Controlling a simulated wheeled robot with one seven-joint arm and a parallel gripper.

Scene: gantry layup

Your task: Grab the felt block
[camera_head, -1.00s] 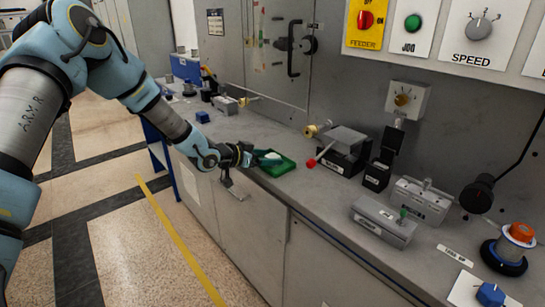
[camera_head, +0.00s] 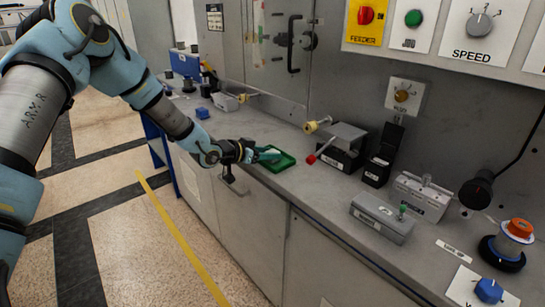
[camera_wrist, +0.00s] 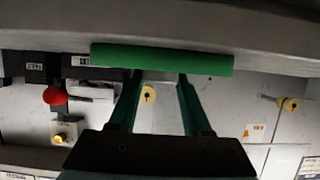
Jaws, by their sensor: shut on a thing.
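Right of the tray stands a black-and-grey device (camera_head: 343,148) with a red-tipped lever (camera_head: 311,159). A yellow knob (camera_head: 318,124) juts from behind. A small blue block (camera_head: 202,113) lies farther left. A grey box (camera_head: 382,218) stands right. The counter between tray and grey box is clear.

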